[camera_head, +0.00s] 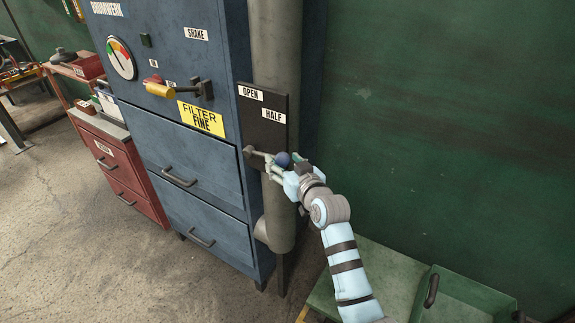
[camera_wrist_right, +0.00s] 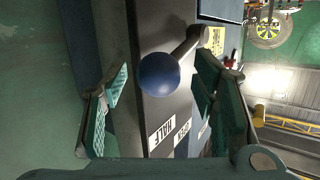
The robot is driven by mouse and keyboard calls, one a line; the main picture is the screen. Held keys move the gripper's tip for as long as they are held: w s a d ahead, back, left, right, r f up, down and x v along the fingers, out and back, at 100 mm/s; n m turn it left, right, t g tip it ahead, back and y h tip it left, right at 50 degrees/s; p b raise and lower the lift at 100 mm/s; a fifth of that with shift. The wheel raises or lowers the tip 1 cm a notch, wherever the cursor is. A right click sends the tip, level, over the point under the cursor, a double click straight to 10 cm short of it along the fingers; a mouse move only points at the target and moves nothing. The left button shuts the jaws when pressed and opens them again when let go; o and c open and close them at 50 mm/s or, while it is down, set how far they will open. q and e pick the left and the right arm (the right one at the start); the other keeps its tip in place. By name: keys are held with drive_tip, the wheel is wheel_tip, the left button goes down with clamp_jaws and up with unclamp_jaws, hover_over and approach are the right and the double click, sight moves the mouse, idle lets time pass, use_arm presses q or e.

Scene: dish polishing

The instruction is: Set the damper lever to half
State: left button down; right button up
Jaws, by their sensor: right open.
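The damper lever is a metal arm (camera_head: 262,154) with a dark blue ball knob (camera_head: 284,159), on a black plate (camera_head: 263,130) at the side of the blue cabinet. The plate has an OPEN label (camera_head: 250,93) at top and a HALF label (camera_head: 273,115) below it. The lever points right, below HALF. My right gripper (camera_head: 279,168) is open at the knob. In the right wrist view the knob (camera_wrist_right: 160,74) lies between the spread fingers, with gaps visible on both sides. Any lower label is hidden by the gripper. My left gripper is out of view.
A grey vertical pipe (camera_head: 276,55) runs behind the plate. The cabinet has a gauge (camera_head: 121,58), a yellow-handled lever (camera_head: 160,88) and a FILTER FINE sign (camera_head: 202,118). A green bin (camera_head: 460,297) stands at lower right. The green wall is bare.

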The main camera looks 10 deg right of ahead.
drive_tip(key=v, duration=1.2)
